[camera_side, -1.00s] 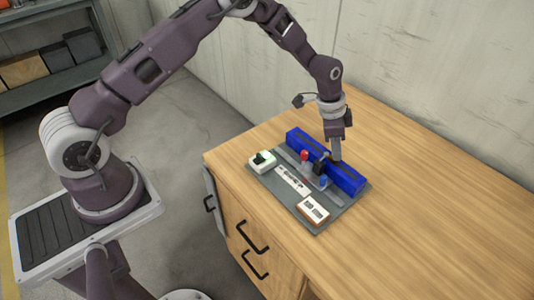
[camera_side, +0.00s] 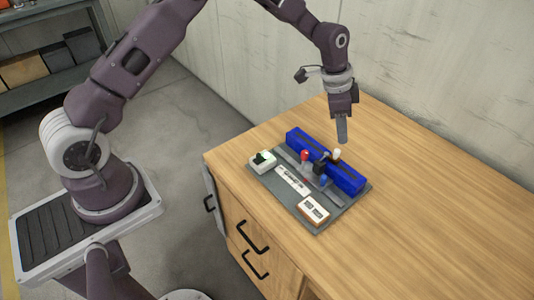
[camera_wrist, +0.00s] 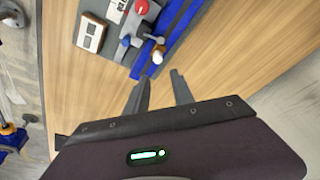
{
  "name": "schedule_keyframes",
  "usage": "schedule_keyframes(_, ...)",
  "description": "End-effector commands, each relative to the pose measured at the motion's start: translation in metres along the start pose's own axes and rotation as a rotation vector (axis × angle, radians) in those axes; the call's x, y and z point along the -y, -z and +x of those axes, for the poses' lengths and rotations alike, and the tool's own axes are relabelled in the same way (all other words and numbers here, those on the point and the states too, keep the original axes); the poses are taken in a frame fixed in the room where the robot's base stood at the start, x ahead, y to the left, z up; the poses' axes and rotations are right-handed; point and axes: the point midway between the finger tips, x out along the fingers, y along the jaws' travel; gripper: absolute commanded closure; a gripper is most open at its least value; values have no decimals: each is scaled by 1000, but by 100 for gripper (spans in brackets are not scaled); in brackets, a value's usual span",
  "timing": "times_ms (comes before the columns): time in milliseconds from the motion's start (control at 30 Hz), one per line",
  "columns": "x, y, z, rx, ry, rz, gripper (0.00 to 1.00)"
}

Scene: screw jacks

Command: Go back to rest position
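My gripper (camera_side: 342,130) hangs above the blue bar, clear of the parts below it. In the wrist view its two fingers (camera_wrist: 160,88) are spread with nothing between them. The screw jack set stands on a grey board (camera_side: 338,206). It has a long blue bar (camera_side: 346,178), a red knob (camera_side: 304,155), a black block (camera_side: 319,166) and a whitish knob (camera_side: 337,154). In the wrist view the whitish knob (camera_wrist: 157,57) sits just beyond the fingertips, and the red knob (camera_wrist: 141,7) is at the top edge.
The board also bears a white box with a green-black top (camera_side: 262,161), a white label plate (camera_side: 292,180) and a brown-edged switch box (camera_side: 313,210). The wooden cabinet top (camera_side: 440,200) is clear to the right. A wall (camera_side: 430,70) stands behind.

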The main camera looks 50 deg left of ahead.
Motion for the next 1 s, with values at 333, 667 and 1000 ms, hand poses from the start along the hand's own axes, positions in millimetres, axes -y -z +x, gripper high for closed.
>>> schedule_keyframes(333, -10, -6, -65, -1, 56, -44, 71)
schedule_keyframes(667, -118, -132, -273, -80, 265, -421, 71)
schedule_keyframes(1000, -209, -244, -292, -223, 285, -724, 71)
